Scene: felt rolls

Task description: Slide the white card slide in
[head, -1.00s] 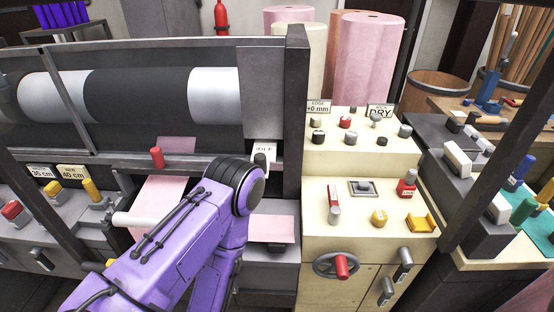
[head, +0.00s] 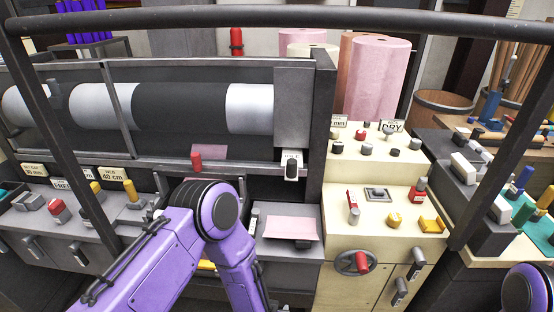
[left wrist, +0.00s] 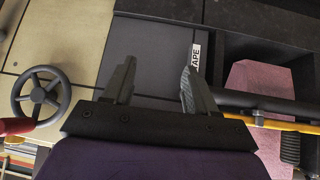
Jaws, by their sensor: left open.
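I cannot tell for certain which thing is the white card slide. A small white card (head: 291,156) with a black knob sits on the machine's front rail in the head view. My left gripper (left wrist: 158,82) is open and empty in the left wrist view, its fingers pointing at a dark panel (left wrist: 150,50) with a white TAPE label (left wrist: 196,58). In the head view my left forearm goes down in front of the machine and its gripper is out of sight. My right gripper is not in view; only part of my right arm shows at the lower right.
A handwheel (head: 356,262) with a red knob is on the cream cabinet; it also shows in the left wrist view (left wrist: 41,96). A pink sheet (head: 290,228) lies on the grey ledge. White blocks (head: 466,163) stand on a dark box at right. A black bar crosses the top.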

